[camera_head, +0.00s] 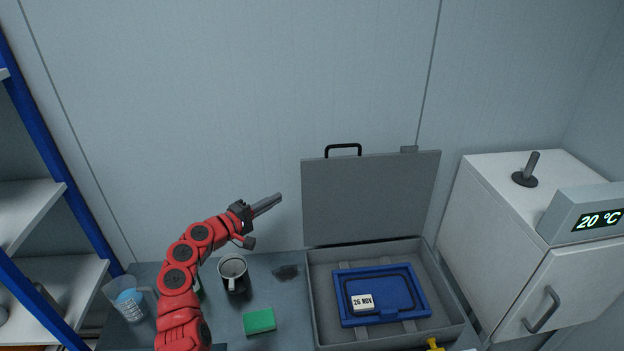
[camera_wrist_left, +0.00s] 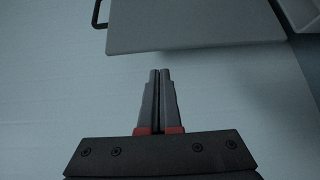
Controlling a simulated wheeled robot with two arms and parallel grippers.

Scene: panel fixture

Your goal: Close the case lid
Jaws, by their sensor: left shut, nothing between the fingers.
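The grey case (camera_head: 320,310) lies on the table with its lid (camera_head: 370,195) standing open, roughly upright, at the back. A black handle (camera_head: 343,147) is on the lid's top edge. A blue framed panel (camera_head: 385,295) with a "26 NOV" block (camera_head: 362,303) lies inside the case. My left gripper (camera_head: 280,198) is shut and empty, raised to the left of the lid and apart from it. In the left wrist view the gripper (camera_wrist_left: 160,72) is shut, with the lid (camera_wrist_left: 190,25) beyond its tips. My right gripper is not in view.
On the table (camera_head: 285,335) are a mug (camera_head: 233,270), a green sponge (camera_head: 259,321) and a measuring jug (camera_head: 128,300). A white cabinet (camera_head: 500,215) with a temperature display (camera_head: 598,220) stands right of the case. A blue-posted shelf (camera_head: 45,140) is at left.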

